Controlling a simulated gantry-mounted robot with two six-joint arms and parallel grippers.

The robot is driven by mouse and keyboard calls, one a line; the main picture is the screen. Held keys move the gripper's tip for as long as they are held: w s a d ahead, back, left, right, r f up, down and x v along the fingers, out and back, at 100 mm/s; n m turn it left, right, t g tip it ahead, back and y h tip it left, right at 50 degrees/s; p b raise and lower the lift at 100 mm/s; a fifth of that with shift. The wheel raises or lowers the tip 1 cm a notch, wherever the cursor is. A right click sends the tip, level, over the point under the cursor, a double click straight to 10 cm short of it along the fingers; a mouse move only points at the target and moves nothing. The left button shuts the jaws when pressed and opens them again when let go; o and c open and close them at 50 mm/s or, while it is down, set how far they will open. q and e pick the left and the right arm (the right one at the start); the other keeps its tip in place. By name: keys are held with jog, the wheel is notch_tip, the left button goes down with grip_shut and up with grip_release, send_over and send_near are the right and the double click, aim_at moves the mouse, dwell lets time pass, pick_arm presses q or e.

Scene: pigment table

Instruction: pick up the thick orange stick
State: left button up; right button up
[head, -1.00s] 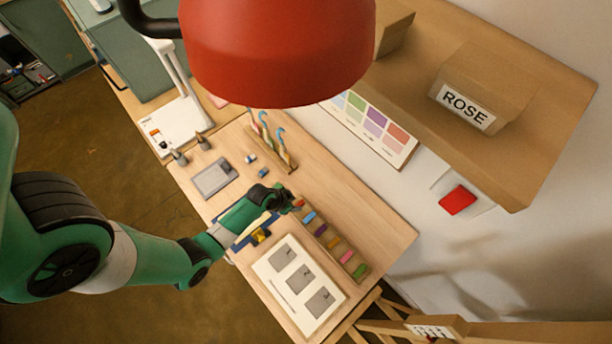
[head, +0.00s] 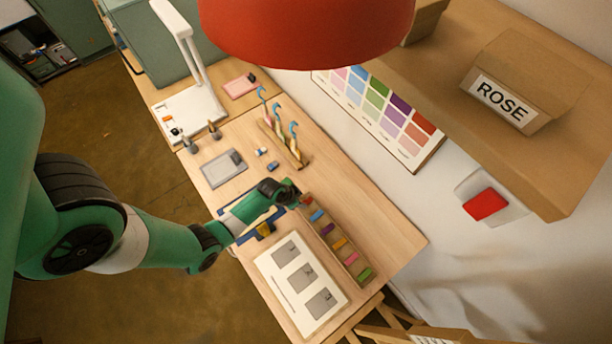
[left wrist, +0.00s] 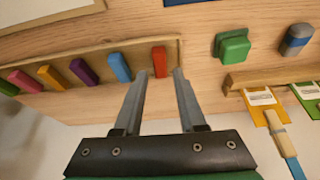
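An orange stick (head: 340,243) lies in a shallow wooden tray (head: 357,286) among several coloured sticks. The same orange stick shows in the left wrist view (left wrist: 50,76), between a pink and a purple one. My left gripper (left wrist: 160,74) is open, its fingertips on either side of a red-orange stick (left wrist: 159,61) at the end of the row. I cannot tell whether the fingers touch it. In the head view my left gripper (head: 298,197) is at the tray's far end, apart from the orange stick. My right gripper is not in view.
A white card with grey squares (head: 300,283) lies in front of the tray. A grey plate (head: 224,168) and a wooden rack with blue-tipped tools (head: 285,146) stand farther back. In the left wrist view a green block (left wrist: 232,45) is right of the tray. A red lamp (head: 305,30) hangs overhead.

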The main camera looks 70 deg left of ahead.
aim_at(306, 202)
pick_arm(q)
jog(key=b+x, duration=0.1)
jog(key=x, duration=0.1)
jog(key=b+x, duration=0.1)
jog(key=x, duration=0.1)
jog(key=shift+w+a+f, duration=0.15)
jog(key=shift+w+f, duration=0.1)
jog(key=shift+w, duration=0.2)
grip_shut()
